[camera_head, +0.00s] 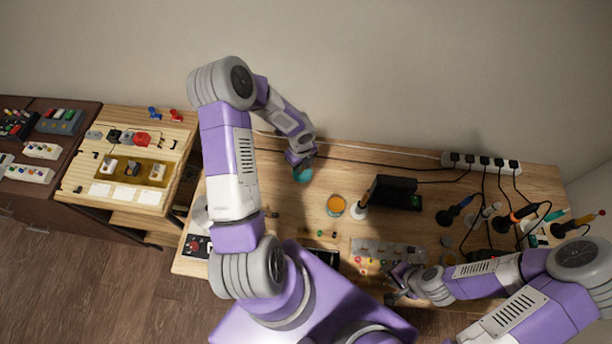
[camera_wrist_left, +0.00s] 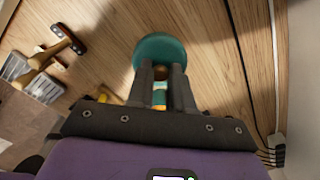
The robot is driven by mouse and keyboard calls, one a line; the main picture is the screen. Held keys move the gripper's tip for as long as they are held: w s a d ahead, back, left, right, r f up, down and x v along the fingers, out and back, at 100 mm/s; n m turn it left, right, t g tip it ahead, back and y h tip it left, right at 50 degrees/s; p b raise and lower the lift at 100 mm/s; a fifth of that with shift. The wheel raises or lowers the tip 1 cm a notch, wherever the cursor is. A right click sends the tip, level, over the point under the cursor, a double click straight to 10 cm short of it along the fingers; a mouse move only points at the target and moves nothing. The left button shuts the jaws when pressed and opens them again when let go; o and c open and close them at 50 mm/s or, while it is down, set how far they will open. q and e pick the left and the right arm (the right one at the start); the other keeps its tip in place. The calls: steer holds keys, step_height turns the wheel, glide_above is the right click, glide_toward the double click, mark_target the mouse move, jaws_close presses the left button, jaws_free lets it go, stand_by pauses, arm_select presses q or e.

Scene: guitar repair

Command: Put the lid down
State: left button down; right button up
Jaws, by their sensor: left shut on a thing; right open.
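A round teal lid (camera_head: 303,175) is held in my left gripper (camera_head: 300,160) over the back of the workbench, left of the middle. In the left wrist view the lid (camera_wrist_left: 160,50) shows as a teal disc at the tips of the two dark fingers (camera_wrist_left: 161,75), which are shut on a small brown part of it. I cannot tell if the lid touches the wood. A round open container with orange contents (camera_head: 335,205) stands to the lid's right and nearer to me. My right gripper (camera_head: 393,285) is open near the bench's front edge, with nothing seen in it.
A black stand (camera_head: 395,190) is right of the orange container. A grey tray (camera_head: 385,250) and small coloured parts lie in front. Tools and a power strip (camera_head: 480,161) with cables fill the right side. Bare wood surrounds the lid; the wall is close behind.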

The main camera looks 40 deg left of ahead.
arm_select(q)
steer(key=f, duration=0.5)
steer(key=shift+s+b, duration=0.2)
steer(key=shift+b, duration=0.15)
arm_select(e)
steer(key=shift+s+f, duration=0.15)
steer(key=shift+f, duration=0.25)
arm_select(q)
steer(key=shift+w+f, duration=0.1)
steer(key=shift+f, duration=2.2)
arm_select(e)
steer(key=shift+f, duration=0.25)
arm_select(q)
steer(key=shift+b, duration=0.35)
arm_select(e)
steer(key=shift+f, duration=0.15)
arm_select(q)
steer(key=c, duration=1.5)
jaws_free()
steer(key=shift+f, duration=0.15)
arm_select(e)
steer(key=shift+f, duration=0.1)
arm_select(q)
steer(key=o, duration=0.5)
arm_select(e)
steer(key=shift+r, duration=0.2)
